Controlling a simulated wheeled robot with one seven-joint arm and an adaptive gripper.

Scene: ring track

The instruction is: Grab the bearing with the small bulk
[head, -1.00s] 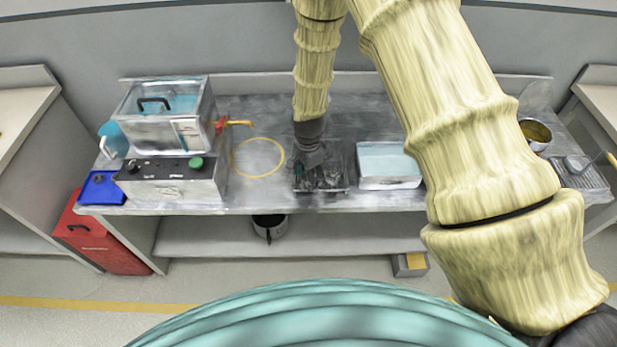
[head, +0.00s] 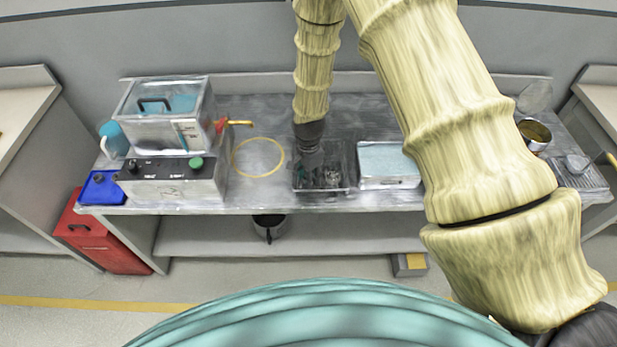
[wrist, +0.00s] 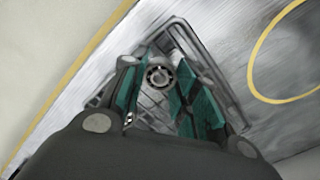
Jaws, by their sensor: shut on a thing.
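A round metal bearing (wrist: 158,75) with a dark ring shows in the wrist view, between the teal fingers of my gripper (wrist: 161,72). My gripper is shut on it, low at the tray; the exact contact is hard to see. In the head view my gripper (head: 311,165) points down into the dark wire tray (head: 349,175) on the workbench. The tray's rim also shows in the wrist view (wrist: 205,60). The bearing cannot be made out in the head view. A small light and dark piece (wrist: 129,118) sits by the left finger, too small to identify.
A white tub with a pale blue inside (head: 388,165) stands right of the tray. A yellow ring (head: 258,157) lies to its left on bare bench. Farther left is a clear-walled bath (head: 165,115) on a control box (head: 170,182). A pot (head: 535,133) stands far right.

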